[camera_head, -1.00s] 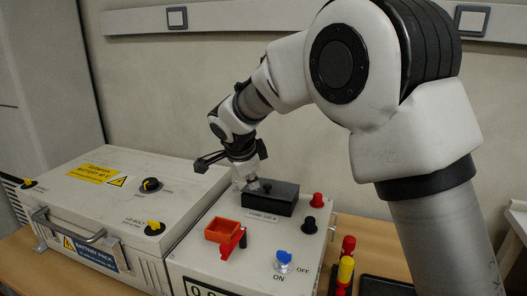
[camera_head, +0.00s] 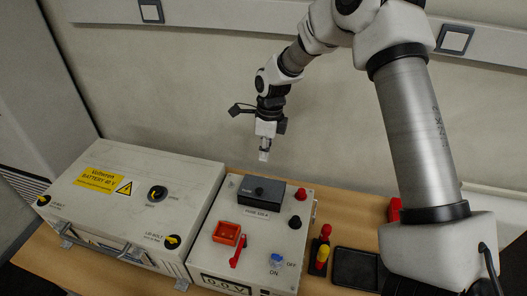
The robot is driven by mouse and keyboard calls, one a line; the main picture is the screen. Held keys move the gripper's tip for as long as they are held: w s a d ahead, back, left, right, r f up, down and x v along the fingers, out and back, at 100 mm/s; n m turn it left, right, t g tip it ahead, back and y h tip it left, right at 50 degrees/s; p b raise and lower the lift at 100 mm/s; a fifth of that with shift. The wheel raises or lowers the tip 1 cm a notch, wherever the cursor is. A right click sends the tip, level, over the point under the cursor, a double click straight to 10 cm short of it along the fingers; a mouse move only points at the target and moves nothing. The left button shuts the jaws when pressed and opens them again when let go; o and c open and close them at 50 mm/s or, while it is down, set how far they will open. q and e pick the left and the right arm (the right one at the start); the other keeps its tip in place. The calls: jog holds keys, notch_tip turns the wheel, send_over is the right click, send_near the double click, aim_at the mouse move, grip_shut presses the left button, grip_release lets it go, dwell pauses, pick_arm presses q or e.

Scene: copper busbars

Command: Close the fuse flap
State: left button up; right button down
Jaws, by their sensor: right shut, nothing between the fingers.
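The fuse flap (camera_head: 270,188) is the dark grey lid with a small black knob on the fuse box, at the back of the white control unit (camera_head: 208,262). It appears to lie flat over the box, above the fuse label. My right gripper (camera_head: 264,155) hangs above and behind the flap, pointing down. It is shut and empty, with a clear gap between its tips and the flap. The inside of the fuse box is hidden. My left gripper is out of view.
An orange square socket (camera_head: 227,233), a red lever (camera_head: 238,252), a blue knob (camera_head: 277,259) and red and black terminals (camera_head: 300,194) stand on the unit. A battery case (camera_head: 130,185) is at left.

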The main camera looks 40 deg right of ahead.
aim_at(260, 190)
jog(key=f, duration=0.4)
jog(key=a+f+p, duration=0.1)
jog(key=f, duration=0.6)
jog(key=shift+a+f+p, duration=0.15)
jog(key=shift+f+p, duration=0.15)
jog(key=shift+f, duration=0.05)
jog(key=shift+s, duration=0.1)
